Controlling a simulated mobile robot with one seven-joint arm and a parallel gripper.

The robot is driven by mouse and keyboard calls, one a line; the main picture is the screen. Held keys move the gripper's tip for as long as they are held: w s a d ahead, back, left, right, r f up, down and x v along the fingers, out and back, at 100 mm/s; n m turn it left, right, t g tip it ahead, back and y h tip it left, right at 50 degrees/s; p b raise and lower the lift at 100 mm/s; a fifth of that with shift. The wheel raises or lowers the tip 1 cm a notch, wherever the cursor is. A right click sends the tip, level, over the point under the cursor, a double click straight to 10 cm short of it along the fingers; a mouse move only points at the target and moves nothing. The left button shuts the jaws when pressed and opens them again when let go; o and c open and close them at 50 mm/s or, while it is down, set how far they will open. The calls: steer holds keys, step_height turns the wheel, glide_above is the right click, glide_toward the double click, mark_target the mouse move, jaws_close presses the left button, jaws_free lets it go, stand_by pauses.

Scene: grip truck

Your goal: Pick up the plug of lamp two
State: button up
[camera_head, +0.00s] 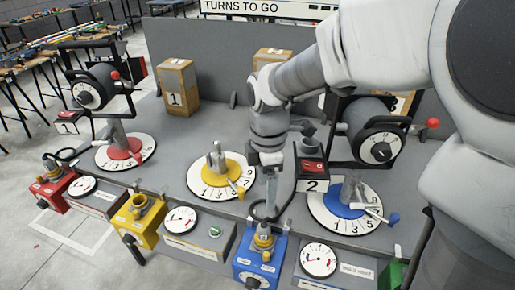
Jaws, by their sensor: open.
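Lamp two is the dark drum-shaped lamp (378,140) at the right, with a white dial on its face and a red knob on its side. A red-topped block marked 2 (312,180) is in front of it. A grey and yellow plug-like piece (264,240) sits on top of the blue box (259,265) at the front; I cannot tell for sure that it is lamp two's plug. My gripper (269,202) points down above and behind this piece, apart from it. It is open, and I see nothing held. A dark cable passes by the fingers, partly hidden.
White numbered dials with yellow (240,186), blue (349,212) and red (122,158) centres lie on the grey bench. A yellow box (140,218) and a red box (54,188) stand along the front. Another lamp (97,87) is at the left. A wooden block marked 1 (177,82) stands behind.

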mark_target(264, 223)
step_height(264, 223, down, 10)
steer(key=shift+f+b, duration=0.1)
steer(key=shift+b, duration=1)
steer(key=f, duration=0.2)
steer(key=f+b, duration=0.1)
steer(key=f, duration=0.2)
steer(key=shift+s+a+f+b, duration=0.1)
steer(key=shift+s+a+b, duration=0.1)
steer(key=shift+b, duration=0.1)
jaws_close()
